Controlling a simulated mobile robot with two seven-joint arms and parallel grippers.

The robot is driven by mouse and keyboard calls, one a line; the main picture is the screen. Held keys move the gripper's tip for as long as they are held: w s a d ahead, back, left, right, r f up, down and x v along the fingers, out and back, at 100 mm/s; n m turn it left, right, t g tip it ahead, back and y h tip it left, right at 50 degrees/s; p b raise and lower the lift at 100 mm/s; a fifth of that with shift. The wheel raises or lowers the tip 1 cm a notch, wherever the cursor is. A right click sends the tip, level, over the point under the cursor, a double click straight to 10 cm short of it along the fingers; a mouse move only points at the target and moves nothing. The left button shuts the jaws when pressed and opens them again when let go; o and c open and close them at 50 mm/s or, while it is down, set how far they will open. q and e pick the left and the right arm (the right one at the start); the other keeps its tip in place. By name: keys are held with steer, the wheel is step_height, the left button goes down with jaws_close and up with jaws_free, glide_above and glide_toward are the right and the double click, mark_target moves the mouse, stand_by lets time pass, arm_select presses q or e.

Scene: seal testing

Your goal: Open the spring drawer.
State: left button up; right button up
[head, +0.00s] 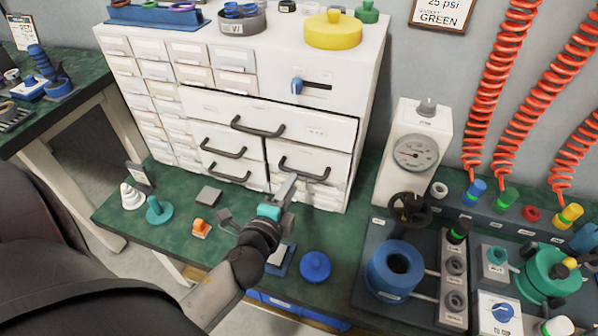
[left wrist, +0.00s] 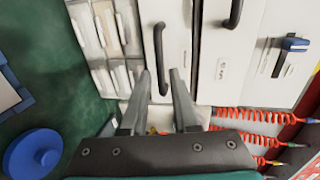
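A white cabinet has several drawers with dark bar handles; no label reading "spring" is legible. All these drawers look shut. My left gripper (head: 287,186) is open in front of that lower right drawer. In the left wrist view its fingertips (left wrist: 161,74) lie on either side of the handle's end, with no visible grip. My right gripper is not in view.
Two more handled drawers are left of it (head: 229,137) (head: 215,162). A blue knob-like part (head: 315,268) and an orange part (head: 201,228) lie on the green bench. A gauge unit (head: 414,152) and a blue ring (head: 381,267) stand right of the cabinet.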

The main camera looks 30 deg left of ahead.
mark_target(299, 172)
arm_select(q)
steer(key=shift+b+x, duration=0.35)
steer(key=shift+x, duration=2.8)
jaws_close()
